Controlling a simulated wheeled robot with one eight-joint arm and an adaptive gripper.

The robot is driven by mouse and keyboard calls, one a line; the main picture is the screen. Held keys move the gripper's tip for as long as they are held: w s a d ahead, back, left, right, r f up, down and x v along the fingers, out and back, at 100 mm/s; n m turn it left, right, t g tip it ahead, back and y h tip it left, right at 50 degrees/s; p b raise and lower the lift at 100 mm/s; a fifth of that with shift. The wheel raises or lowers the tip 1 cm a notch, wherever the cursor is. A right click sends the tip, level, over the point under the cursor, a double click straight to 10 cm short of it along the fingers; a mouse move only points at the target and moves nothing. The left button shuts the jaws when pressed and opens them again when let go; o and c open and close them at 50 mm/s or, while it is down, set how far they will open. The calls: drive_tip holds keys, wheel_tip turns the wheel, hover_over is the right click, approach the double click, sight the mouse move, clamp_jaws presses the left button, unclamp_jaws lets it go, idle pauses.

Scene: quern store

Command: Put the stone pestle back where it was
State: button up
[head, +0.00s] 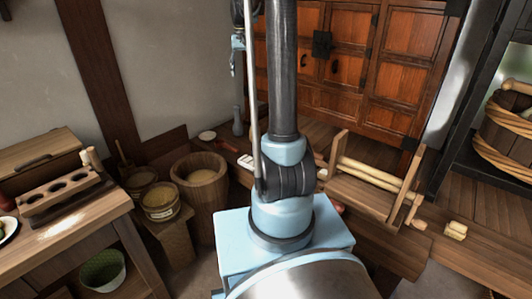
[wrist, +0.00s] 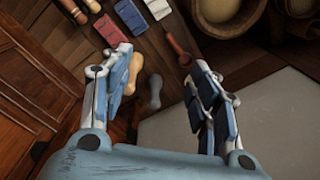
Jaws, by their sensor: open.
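A grey, waisted stone pestle (head: 238,120) stands upright by the wall, behind my arm, in the head view. In the wrist view a pale, waisted piece (wrist: 155,91), which looks like the pestle, shows between my fingers, closer to the left one. My gripper (wrist: 163,58) is open with nothing held between its fingers. A yellowish piece (wrist: 135,72) is partly hidden by the left finger. In the head view only a small blue part of my gripper (head: 238,42) shows, above the pestle; my arm hides the rest.
A wooden cabinet (head: 345,55) stands behind. Red (wrist: 110,30), blue (wrist: 130,17) and white (wrist: 158,8) blocks and a reddish spoon (wrist: 178,48) lie nearby. A wooden tub (head: 200,180) stands left of my arm, and a wooden roller frame (head: 365,190) stands right.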

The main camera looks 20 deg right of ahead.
drive_tip(key=s+f+n+t, duration=0.1)
drive_tip(key=s, duration=2.3)
drive_tip(key=s+f, duration=0.7)
drive_tip(key=s, duration=0.3)
drive_tip(key=s+f+n+t, duration=0.1)
drive_tip(key=s+f, duration=0.6)
drive_tip(key=s, duration=0.2)
drive_tip(key=shift+s+f, duration=0.35)
drive_tip(key=shift+w, duration=0.1)
drive_tip(key=shift+w+f, duration=0.2)
drive_tip(key=shift+w, duration=0.15)
